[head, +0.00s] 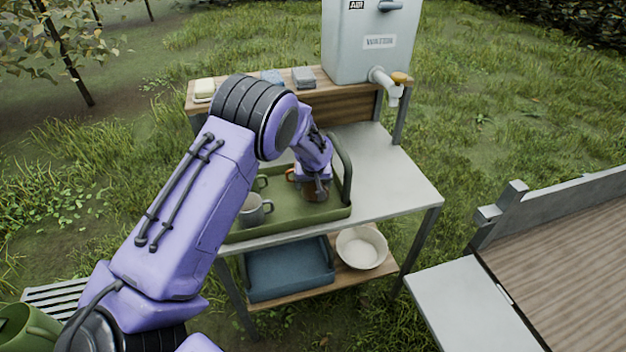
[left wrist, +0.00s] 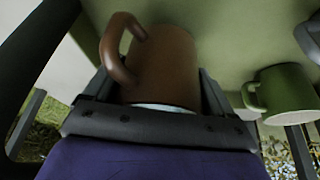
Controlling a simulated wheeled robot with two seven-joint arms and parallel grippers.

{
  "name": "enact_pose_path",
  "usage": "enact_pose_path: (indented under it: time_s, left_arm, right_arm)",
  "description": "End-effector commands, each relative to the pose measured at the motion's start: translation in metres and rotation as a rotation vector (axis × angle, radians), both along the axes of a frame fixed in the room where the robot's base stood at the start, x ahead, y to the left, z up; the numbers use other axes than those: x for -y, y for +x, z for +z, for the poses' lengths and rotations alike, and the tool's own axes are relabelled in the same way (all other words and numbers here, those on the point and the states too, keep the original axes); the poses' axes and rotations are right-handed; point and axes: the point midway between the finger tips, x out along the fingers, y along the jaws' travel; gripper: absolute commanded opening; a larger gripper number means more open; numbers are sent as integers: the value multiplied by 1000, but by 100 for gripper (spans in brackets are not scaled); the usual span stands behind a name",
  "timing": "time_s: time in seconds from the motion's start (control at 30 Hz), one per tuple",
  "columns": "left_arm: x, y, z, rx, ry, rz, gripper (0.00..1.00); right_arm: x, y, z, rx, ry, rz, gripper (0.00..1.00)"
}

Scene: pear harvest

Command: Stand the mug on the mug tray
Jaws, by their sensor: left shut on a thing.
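The brown mug (left wrist: 165,65) is between the fingers of my left gripper (left wrist: 158,92), which is shut on it. Its handle points left in the left wrist view. In the head view the mug (head: 318,194) shows only partly below my left gripper (head: 315,182), over the right part of the green mug tray (head: 300,214). Whether its base touches the tray cannot be told. A grey mug (head: 252,212) stands on the tray's left part. A green mug (left wrist: 287,92) is near it, mostly hidden by my arm in the head view. My right gripper is out of view.
The tray lies on a metal table (head: 395,190) and has a raised dark handle (head: 345,168) at its right end. A water dispenser (head: 365,45) stands on the back shelf. A blue bin (head: 288,270) and white bowl (head: 361,249) are below. The table's right side is clear.

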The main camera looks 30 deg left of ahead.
Motion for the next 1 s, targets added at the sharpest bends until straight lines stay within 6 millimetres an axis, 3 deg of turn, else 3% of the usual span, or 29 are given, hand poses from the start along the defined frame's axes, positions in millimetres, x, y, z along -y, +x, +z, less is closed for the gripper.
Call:
enact_pose_path:
  time_s: [0.27, 0.6, 0.63, 0.67, 1.0]
  left_arm:
    - [-1, 2, -30, 1, 1, 0, 37]
    - [-1, 2, -35, 1, 1, 0, 37]
    - [-1, 1, -36, 0, 0, 0, 88]
    - [-1, 1, -35, 0, 0, 0, 98]
    - [1, 0, -26, 3, 0, -1, 100]
  right_arm:
    - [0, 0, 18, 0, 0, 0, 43]
    - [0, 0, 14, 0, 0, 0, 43]
    - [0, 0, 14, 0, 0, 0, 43]
    - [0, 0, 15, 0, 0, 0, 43]
    - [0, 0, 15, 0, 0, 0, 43]
